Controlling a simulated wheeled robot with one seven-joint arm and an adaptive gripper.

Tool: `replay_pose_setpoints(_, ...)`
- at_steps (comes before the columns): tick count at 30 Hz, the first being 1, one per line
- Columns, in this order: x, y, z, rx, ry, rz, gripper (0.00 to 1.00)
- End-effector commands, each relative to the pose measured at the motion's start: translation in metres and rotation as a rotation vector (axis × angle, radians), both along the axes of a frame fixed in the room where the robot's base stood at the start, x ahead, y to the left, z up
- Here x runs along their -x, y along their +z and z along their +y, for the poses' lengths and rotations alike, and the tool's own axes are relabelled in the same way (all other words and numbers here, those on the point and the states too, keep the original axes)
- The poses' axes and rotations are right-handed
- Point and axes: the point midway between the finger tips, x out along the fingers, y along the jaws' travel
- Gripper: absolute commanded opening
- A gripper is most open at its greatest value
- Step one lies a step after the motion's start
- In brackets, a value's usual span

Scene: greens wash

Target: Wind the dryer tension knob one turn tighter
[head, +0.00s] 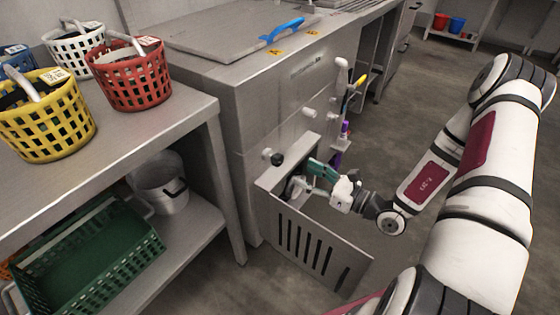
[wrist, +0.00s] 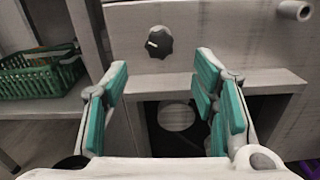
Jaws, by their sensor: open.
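The tension knob is a small black dial with a white pointer line, on the steel front of the machine. It shows in the wrist view (wrist: 159,42) above the fingertips, with the pointer towards the left, and in the head view (head: 277,159) just left of my gripper. My gripper (wrist: 163,72) has teal finger pads spread wide apart with nothing between them. In the head view my gripper (head: 305,178) is in front of the machine, lower than and to the right of the knob. The fingers do not touch the knob.
A slotted panel (head: 312,248) stands out below, in front of an opening holding a pale round part (wrist: 176,117). A pipe stub (wrist: 294,10) juts out at upper right. Left, a steel shelf (head: 150,135) carries baskets (head: 130,75); a green crate (wrist: 38,75) is below.

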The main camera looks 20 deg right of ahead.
Motion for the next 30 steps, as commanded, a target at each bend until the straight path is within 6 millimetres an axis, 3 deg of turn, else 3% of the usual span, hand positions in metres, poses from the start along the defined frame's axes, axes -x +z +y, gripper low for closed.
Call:
replay_pose_setpoints(9, -0.051, -0.002, 0.038, 0.000, 0.003, -0.002, 0.53)
replay_pose_setpoints(15, -0.074, -0.001, 0.054, -0.001, 0.002, -0.001, 0.53)
replay_pose_setpoints(29, -0.085, 0.000, 0.061, -0.001, 0.000, 0.000, 0.53)
replay_pose_setpoints(30, -0.085, 0.000, 0.061, -0.001, 0.000, 0.000, 0.49)
